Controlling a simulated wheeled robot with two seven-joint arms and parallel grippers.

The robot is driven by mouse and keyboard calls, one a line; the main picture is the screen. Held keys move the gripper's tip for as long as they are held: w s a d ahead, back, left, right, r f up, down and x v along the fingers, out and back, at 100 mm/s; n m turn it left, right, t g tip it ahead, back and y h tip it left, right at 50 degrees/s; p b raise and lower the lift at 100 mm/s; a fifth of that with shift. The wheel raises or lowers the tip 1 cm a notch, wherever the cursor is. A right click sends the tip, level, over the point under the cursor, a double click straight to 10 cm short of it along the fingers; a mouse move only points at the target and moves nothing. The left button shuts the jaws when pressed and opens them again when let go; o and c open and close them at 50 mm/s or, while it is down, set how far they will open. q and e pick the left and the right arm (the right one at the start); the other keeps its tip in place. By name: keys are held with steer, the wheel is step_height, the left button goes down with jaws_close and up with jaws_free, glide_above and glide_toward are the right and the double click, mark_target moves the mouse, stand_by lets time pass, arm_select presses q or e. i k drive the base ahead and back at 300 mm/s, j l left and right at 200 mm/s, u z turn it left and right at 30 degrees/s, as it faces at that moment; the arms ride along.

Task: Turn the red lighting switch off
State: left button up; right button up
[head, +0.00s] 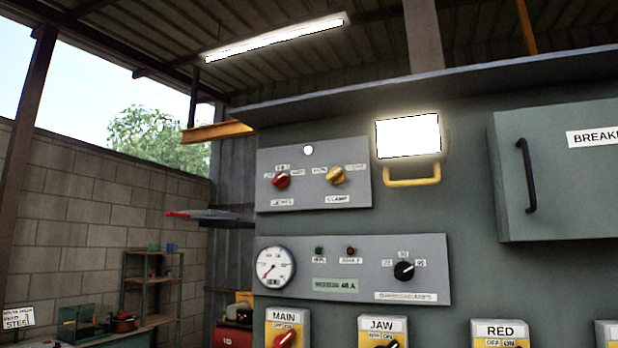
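The red lighting switch (282,181) is a red rotary knob on the left of the upper grey control panel (350,188). A label under it appears to read LIGHTS. Small position labels sit around it, too blurred to read surely, and I cannot tell which one the knob points to. A small white indicator (308,150) above it looks bright. The ceiling tube (275,38) and the square lamp (408,136) are both lit. Neither of my grippers is in view.
A yellow CLAMP knob (335,175) sits right of the red one. Below are a gauge (273,267), a black selector (404,270) and a red MAIN knob (284,339). A yellow handle (412,175) juts under the lamp. A breaker cabinet (560,185) protrudes at right.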

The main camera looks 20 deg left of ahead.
mark_target(281, 180)
steer(key=j+u, duration=0.1)
steer(key=j, duration=0.25)
steer(key=i+j, duration=0.15)
steer(key=j, duration=0.2)
steer(key=i+j+u, duration=0.15)
steer(key=j, duration=0.2)
steer(key=j+u, duration=0.1)
steer(key=j, duration=0.25)
